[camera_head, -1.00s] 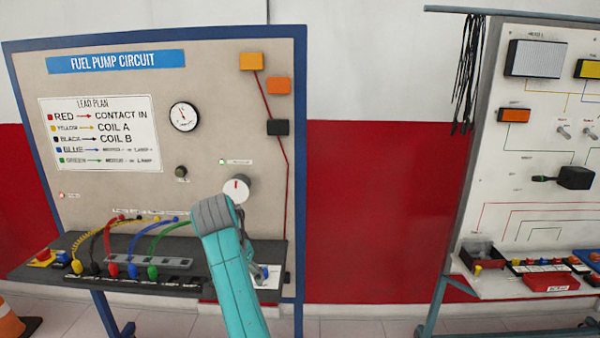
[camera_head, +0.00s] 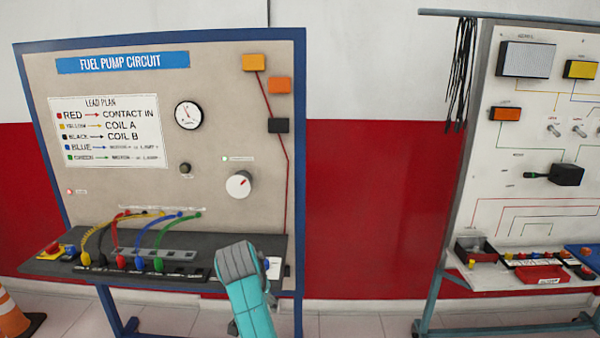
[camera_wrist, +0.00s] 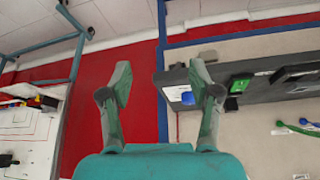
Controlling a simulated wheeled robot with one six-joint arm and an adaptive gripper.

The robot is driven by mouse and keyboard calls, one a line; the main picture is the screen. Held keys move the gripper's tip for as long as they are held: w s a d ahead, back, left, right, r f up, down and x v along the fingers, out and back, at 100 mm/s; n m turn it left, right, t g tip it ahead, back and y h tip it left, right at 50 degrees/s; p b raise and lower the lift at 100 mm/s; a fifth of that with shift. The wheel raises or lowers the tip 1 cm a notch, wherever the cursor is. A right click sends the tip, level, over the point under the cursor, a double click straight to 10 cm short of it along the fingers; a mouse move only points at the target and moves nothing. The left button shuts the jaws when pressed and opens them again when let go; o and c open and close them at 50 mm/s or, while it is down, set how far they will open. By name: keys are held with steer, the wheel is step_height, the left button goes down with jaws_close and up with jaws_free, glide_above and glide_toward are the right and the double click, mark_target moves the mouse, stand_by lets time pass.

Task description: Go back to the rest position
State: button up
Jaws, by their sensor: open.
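My arm (camera_head: 250,300) is teal with a grey joint and rises in front of the right end of the fuel pump bench's dark shelf. In the head view my gripper's fingers are hidden. In the wrist view my gripper (camera_wrist: 160,85) is open and empty, its two grey-green fingers well apart with red wall behind the gap. The fuel pump circuit panel (camera_head: 220,100) stands upright in a blue frame. Its white knob (camera_head: 238,185) and small black knob (camera_head: 185,168) are clear of my arm. Several coloured leads (camera_head: 160,228) arch from the plugs on the shelf.
A second trainer (camera_head: 520,190) stands at the right, with black cables hanging beside it and a red tray (camera_head: 540,275) on its shelf. An open gap with red wall (camera_head: 370,210) lies between the benches. An orange cone (camera_head: 12,318) stands at the lower left.

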steer(key=s+d+f+n+t, duration=0.1)
steer(key=s+d+f, duration=0.4)
steer(key=f, duration=0.3)
steer(key=s+d+f+t+y, duration=0.1)
steer(key=s+d+f, duration=0.35)
steer(key=f, duration=0.45)
steer(key=s+d+f+n+t, duration=0.1)
steer(key=s+d+f, duration=0.4)
steer(key=f, duration=0.3)
steer(key=s+d+f+t, duration=0.1)
steer(key=s+d+f, duration=0.3)
steer(key=s, duration=0.6)
steer(key=s+d+r+n+t+y, duration=0.1)
steer(key=s+d+r, duration=0.25)
steer(key=s, duration=0.55)
steer(key=s+d+r+t, duration=0.2)
steer(key=s+d, duration=0.2)
steer(key=s, duration=0.6)
steer(key=s+d+r+t+h, duration=0.1)
steer(key=s+d+r+t, duration=0.1)
steer(key=s+r, duration=1.2)
step_height(320, 180, up, 2)
steer(key=shift+d+r+t, duration=0.25)
steer(key=shift+t, duration=0.05)
steer(key=shift+s, duration=0.1)
